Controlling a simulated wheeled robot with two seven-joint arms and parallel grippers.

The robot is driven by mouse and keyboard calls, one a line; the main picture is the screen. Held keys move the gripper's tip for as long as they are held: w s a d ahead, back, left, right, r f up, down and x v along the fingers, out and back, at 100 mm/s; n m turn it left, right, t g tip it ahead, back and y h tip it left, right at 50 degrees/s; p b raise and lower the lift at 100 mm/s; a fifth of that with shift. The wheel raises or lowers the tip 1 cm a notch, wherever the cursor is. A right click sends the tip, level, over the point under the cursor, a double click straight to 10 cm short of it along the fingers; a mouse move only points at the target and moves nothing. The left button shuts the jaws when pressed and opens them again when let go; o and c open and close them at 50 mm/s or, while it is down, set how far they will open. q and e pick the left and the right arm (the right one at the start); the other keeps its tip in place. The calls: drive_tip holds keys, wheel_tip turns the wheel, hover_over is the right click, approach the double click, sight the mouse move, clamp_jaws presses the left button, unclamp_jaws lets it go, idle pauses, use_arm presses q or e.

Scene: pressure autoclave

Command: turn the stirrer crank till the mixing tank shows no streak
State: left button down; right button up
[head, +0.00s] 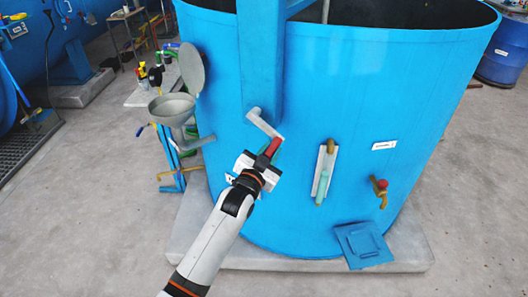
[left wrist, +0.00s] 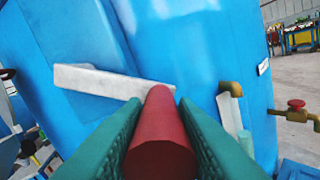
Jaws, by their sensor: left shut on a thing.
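The blue mixing tank (head: 350,80) stands in the middle of the head view, with a dark opening at its top. The stirrer crank (head: 262,124) is a pale grey arm with a red handle (head: 272,147), mounted on the tank's blue upright. My left gripper (head: 262,165) is shut on the red handle. In the left wrist view the red handle (left wrist: 161,135) lies between the green finger pads, and the crank arm (left wrist: 95,81) runs off to the left. A sight glass (head: 324,172) with greenish content low in it is on the tank front. My right gripper is out of view.
A red-handled brass tap (head: 380,190) and a blue plate (head: 363,243) are right of the sight glass. A grey funnel (head: 174,108) with a raised lid stands left of the tank. The tank rests on a concrete plinth (head: 290,262).

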use_arm(q)
drive_tip(key=r+n, duration=0.1)
drive_tip(key=n+p, duration=0.1)
drive_tip(key=d+r+p, duration=0.1)
drive_tip(key=shift+s+d+r+n, duration=0.1)
drive_tip(key=shift+s+r+n, duration=0.15)
drive_tip(key=shift+r+n, duration=0.15)
drive_tip(key=shift+s+d+r+n+p, duration=0.1)
drive_tip(key=shift+d+r+n+p, duration=0.05)
drive_tip(key=shift+r+n+p, duration=0.6)
drive_tip(key=shift+r+p, duration=0.3)
drive_tip(key=shift+r, duration=0.5)
drive_tip(key=c, duration=1.1)
unclamp_jaws()
drive_tip(key=shift+c, duration=0.2)
drive_tip(key=shift+f, duration=0.2)
drive_tip(key=shift+s+a+f, duration=0.2)
drive_tip(key=shift+s+a, duration=0.05)
drive_tip(key=shift+s, duration=0.2)
drive_tip(key=b+v, duration=0.2)
drive_tip(key=v, duration=0.9)
drive_tip(key=shift+r, duration=0.2)
